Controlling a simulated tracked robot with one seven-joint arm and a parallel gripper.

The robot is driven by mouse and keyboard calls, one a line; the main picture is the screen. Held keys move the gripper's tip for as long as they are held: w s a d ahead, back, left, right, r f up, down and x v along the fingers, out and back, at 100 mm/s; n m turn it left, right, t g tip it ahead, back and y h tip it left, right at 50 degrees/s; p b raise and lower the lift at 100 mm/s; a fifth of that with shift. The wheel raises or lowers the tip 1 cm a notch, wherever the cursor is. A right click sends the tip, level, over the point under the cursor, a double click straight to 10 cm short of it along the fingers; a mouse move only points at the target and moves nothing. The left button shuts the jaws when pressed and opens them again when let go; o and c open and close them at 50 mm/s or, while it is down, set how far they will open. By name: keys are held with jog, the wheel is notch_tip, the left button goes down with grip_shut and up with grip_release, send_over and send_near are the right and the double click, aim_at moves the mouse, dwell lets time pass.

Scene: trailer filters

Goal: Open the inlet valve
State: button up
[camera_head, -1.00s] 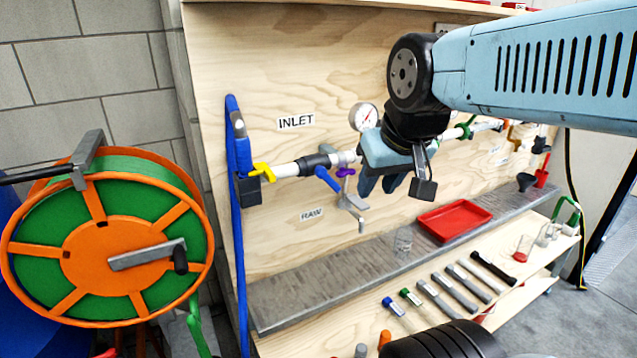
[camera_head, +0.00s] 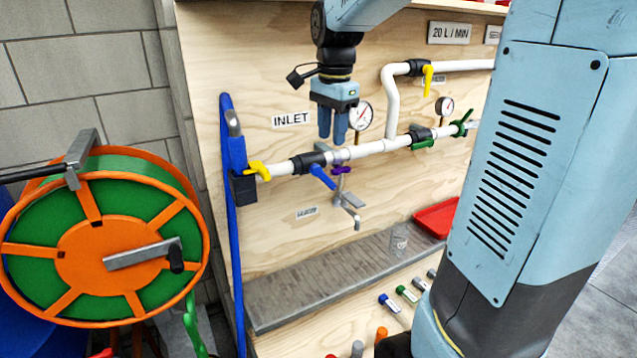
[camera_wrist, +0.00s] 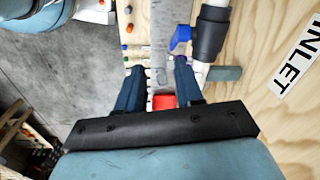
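The INLET label (camera_head: 291,119) is on the plywood board, above a white pipe (camera_head: 281,169). A yellow handle (camera_head: 257,170) sits at the pipe's left end. A black valve body (camera_head: 307,162) with a blue lever (camera_head: 322,176) is further right; the lever slants down to the right. In the wrist view the blue lever (camera_wrist: 180,38) and black body (camera_wrist: 210,35) are beyond the fingers, near the INLET label (camera_wrist: 299,66). My gripper (camera_head: 333,138) points down near the pipe, right of the label. Its fingers (camera_wrist: 160,85) are apart with nothing held.
A gauge (camera_head: 359,115) is close to the right of my gripper. A purple-handled tap (camera_head: 341,170) is below it. A blue hose (camera_head: 232,220) runs down the board's left edge. A red tray (camera_head: 436,219) and metal shelf (camera_head: 300,283) lie below. A hose reel (camera_head: 110,250) stands left.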

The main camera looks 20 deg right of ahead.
aim_at(325, 182)
jog(key=w+f+m, duration=0.1)
jog(key=f, duration=0.4)
jog(key=w+f, duration=0.1)
jog(key=f, duration=0.4)
jog(key=w+f+m, duration=0.1)
jog(key=w+f, duration=0.1)
jog(key=f, duration=0.3)
jog(key=shift+m+g, duration=0.3)
jog(key=shift+g, duration=0.1)
jog(key=shift+c, duration=0.5)
grip_shut()
